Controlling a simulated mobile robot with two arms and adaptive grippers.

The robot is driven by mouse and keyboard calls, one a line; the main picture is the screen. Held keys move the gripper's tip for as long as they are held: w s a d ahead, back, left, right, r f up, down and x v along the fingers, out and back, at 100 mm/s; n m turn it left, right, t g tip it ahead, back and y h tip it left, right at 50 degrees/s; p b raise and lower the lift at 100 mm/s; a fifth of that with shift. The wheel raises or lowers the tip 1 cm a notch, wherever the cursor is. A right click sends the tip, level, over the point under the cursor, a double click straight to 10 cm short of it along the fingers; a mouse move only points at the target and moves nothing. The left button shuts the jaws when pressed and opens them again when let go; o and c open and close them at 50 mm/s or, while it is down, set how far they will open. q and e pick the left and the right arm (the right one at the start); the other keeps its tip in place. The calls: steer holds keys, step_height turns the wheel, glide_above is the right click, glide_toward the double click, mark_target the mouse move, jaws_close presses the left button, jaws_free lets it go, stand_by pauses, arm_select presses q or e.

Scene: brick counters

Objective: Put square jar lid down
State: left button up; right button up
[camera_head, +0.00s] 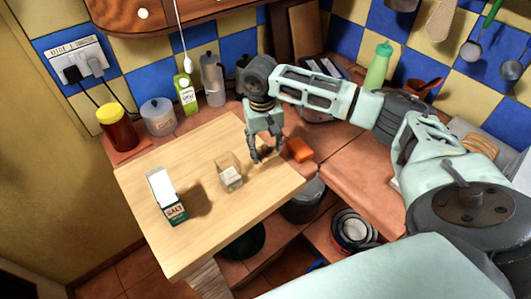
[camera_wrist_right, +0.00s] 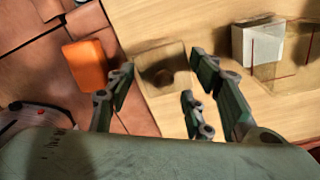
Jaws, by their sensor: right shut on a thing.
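My right gripper (camera_head: 265,154) is over the right part of the wooden board, right of the square glass jar (camera_head: 229,174). It is shut on the square jar lid, a see-through square with a brown round middle, which shows between the fingertips in the wrist view (camera_wrist_right: 163,80). In the head view the lid is small and hard to make out. I cannot tell whether the lid touches the board. The jar stands upright, with something white inside; it also shows at the upper right of the wrist view (camera_wrist_right: 262,48). My left gripper is not in view.
A salt box (camera_head: 168,197) stands on the wooden board (camera_head: 200,240), left of the jar. An orange sponge-like block (camera_head: 299,149) lies on the tiled counter just right of the board. Jars and bottles line the back wall. The front of the board is clear.

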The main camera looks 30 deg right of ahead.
mark_target(265, 155)
step_height(265, 155, down, 3)
steer(key=shift+f+p, duration=0.1)
steer(key=shift+p, duration=0.35)
steer(key=shift+f, duration=0.5)
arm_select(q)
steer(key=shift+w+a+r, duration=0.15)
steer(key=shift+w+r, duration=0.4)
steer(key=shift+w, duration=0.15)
arm_select(e)
steer(key=o, duration=1)
steer(key=shift+f, duration=0.15)
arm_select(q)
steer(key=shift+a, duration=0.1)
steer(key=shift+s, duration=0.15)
